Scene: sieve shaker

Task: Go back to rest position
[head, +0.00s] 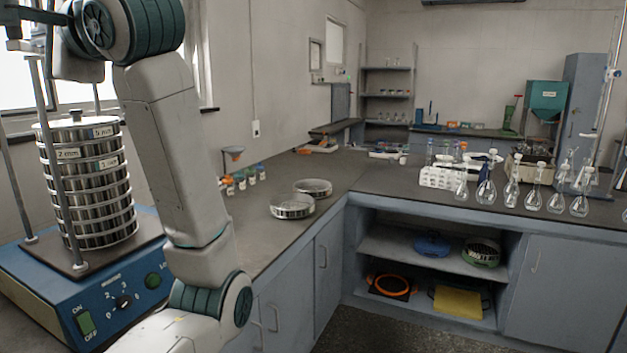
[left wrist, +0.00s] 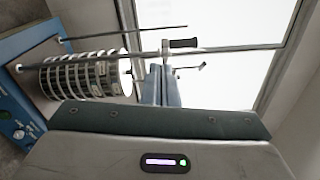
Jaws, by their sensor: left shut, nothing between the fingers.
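The sieve shaker (head: 85,290) stands at the left of the head view, with a blue base, a dial and green switches. A stack of metal sieves (head: 88,190) stands upright on it between upright rods. The stack also shows sideways in the left wrist view (left wrist: 85,76). My left gripper (left wrist: 160,72) is shut and empty. Its fingers appear close to a rod and a black handle (left wrist: 184,43) above the stack; I cannot tell whether they touch. In the head view my left arm rises in front of the bench, reaching to the upper left. My right gripper is out of view.
Two loose sieves (head: 293,206) lie on the grey bench right of my arm, near small bottles (head: 240,182). Several glass flasks (head: 534,196) stand on the right bench. A window (left wrist: 215,80) is behind the shaker. The floor (head: 390,337) in front of the cabinets is clear.

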